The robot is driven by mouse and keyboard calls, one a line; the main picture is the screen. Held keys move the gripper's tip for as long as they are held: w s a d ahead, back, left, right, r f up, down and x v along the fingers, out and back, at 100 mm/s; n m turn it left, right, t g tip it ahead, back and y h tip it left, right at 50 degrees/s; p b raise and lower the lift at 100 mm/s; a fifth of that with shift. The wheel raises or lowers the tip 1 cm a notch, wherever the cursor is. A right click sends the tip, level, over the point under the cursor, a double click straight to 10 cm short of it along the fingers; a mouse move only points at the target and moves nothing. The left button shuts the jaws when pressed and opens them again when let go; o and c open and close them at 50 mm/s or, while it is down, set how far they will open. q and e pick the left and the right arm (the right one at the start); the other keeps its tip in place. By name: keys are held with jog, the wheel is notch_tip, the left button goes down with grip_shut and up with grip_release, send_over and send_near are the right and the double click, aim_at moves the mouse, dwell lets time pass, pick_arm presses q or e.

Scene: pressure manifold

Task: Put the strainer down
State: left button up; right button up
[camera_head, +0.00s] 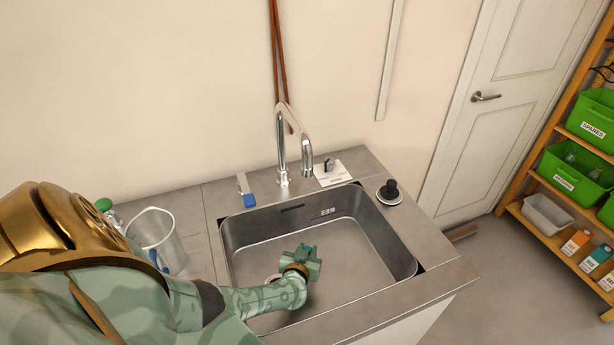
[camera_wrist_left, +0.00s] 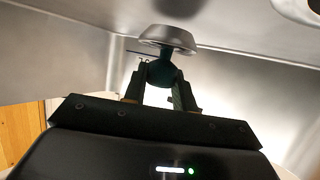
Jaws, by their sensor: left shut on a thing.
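My left gripper (camera_head: 305,261) reaches down into the sink basin. In the left wrist view its two fingers (camera_wrist_left: 160,88) are shut on the dark knob (camera_wrist_left: 161,72) of the strainer. The strainer's round metal disc (camera_wrist_left: 167,38) sits beyond the fingertips. I cannot tell if the disc touches the basin floor. In the head view the strainer is hidden by the gripper. The drain ring (camera_head: 274,280) shows partly beside the gripper on the basin floor, and at the upper right of the wrist view (camera_wrist_left: 300,8), apart from the disc. My right gripper is not in view.
The steel basin (camera_head: 352,236) has clear floor to the right. A tall tap (camera_head: 283,150) stands behind it. A black-knobbed metal disc (camera_head: 389,192) sits on the right counter. Shelves with green bins (camera_head: 567,178) are far right.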

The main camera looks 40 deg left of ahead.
pick_arm(q)
jog(key=shift+f+b, duration=0.5)
jog(key=shift+f, duration=0.1)
jog(key=o, duration=1)
jog(key=shift+o, duration=0.2)
jog(key=shift+r, duration=0.1)
